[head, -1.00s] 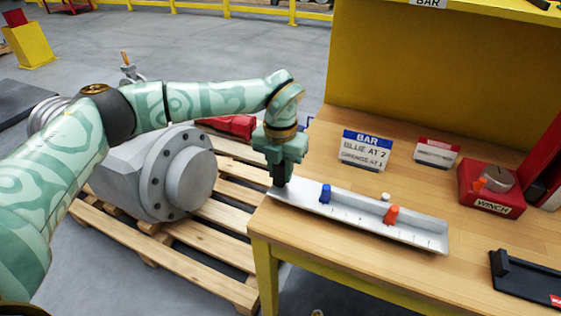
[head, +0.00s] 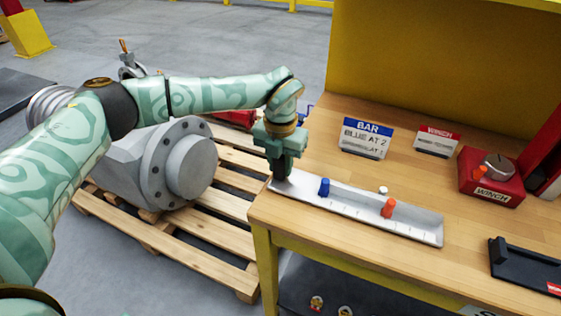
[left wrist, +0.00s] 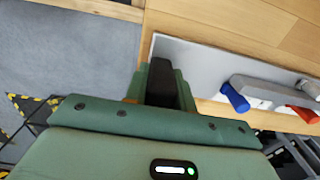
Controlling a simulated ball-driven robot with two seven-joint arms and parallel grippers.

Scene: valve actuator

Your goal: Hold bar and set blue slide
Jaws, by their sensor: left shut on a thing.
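The bar (head: 350,219) is a long pale metal channel with tick marks, lying along the front of the wooden bench. A blue slide (head: 324,187) stands near its left end and an orange slide (head: 388,207) stands further right. My left gripper (head: 281,174) is shut on the bar's left end. In the left wrist view, the dark finger (left wrist: 160,82) is at the bar's end, with the blue slide (left wrist: 235,97) and orange slide (left wrist: 303,114) to the right. The far finger's contact is hidden. My right gripper is not in view.
A sign (head: 366,139) reading "BAR, BLUE AT 2" stands behind the bar. A red winch box (head: 490,180), a smaller red-and-white sign (head: 436,142) and a black tray (head: 525,268) are to the right. A grey flanged machine (head: 165,165) sits on a pallet at left.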

